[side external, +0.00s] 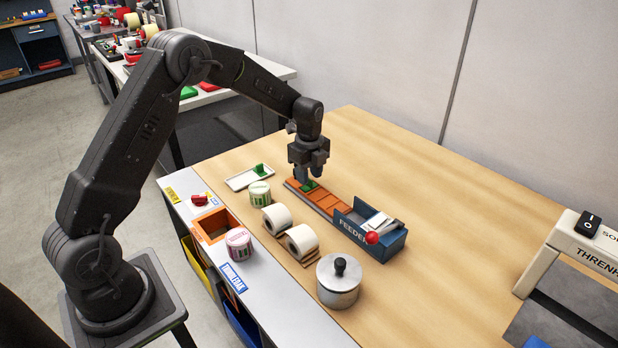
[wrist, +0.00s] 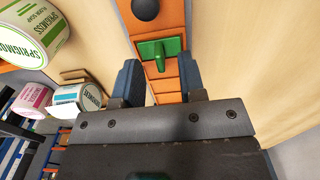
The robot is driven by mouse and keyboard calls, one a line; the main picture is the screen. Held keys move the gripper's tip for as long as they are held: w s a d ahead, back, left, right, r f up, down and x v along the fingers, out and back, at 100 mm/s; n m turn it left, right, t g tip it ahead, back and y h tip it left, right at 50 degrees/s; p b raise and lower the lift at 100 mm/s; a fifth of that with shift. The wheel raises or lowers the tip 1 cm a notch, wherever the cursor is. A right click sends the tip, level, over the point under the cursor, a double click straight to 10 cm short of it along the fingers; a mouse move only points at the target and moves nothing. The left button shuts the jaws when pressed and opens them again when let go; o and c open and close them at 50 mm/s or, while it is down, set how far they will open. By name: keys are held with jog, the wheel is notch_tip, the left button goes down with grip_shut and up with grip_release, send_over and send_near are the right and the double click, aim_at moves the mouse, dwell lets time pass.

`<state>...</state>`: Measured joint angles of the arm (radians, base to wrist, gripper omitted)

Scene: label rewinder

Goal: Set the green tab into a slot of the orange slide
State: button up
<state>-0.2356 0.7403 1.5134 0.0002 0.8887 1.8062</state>
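The orange slide (side external: 328,204) is a long strip with dividers, running from under my gripper to the blue feeder. A green tab (side external: 309,186) lies at its far-left end; in the wrist view the tab (wrist: 160,50) shows a flat plate with an upright ridge, on the slide (wrist: 166,84). I cannot tell whether it is fully seated in a slot. My gripper (side external: 308,177) is just above it, pointing down. In the wrist view the two blue fingers (wrist: 160,72) are apart, with the tab between and just beyond their tips, no contact visible. Another green tab (side external: 261,170) stands on a white tray.
The white tray (side external: 240,183) is left of the slide. Label rolls (side external: 276,218), a green-printed roll (side external: 260,194) and a metal pot (side external: 339,283) stand in front. The blue feeder (side external: 386,243) with a red knob closes the slide's right end. The table behind is clear.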

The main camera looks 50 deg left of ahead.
jog(key=s+d+r+n+t, duration=0.1)
jog(key=s+d+r+n, duration=0.1)
jog(key=r, duration=0.7)
jog(key=s+d+r+n, duration=0.1)
jog(key=s+r, duration=0.1)
jog(key=r, duration=0.7)
jog(key=s+d+r+n+t, duration=0.1)
jog(key=s+d+n, duration=0.2)
jog(key=s+n, duration=0.2)
jog(key=s+d+n+t, duration=0.2)
jog(key=s+n, duration=0.3)
jog(key=s, duration=0.7)
jog(key=s+d+r+n+t, duration=0.1)
jog(key=s+d+n, duration=0.3)
jog(key=s, duration=0.4)
jog(key=shift+s+r+n+t, duration=0.3)
jog(key=shift+s+r+n, duration=0.05)
jog(key=shift+n, duration=0.15)
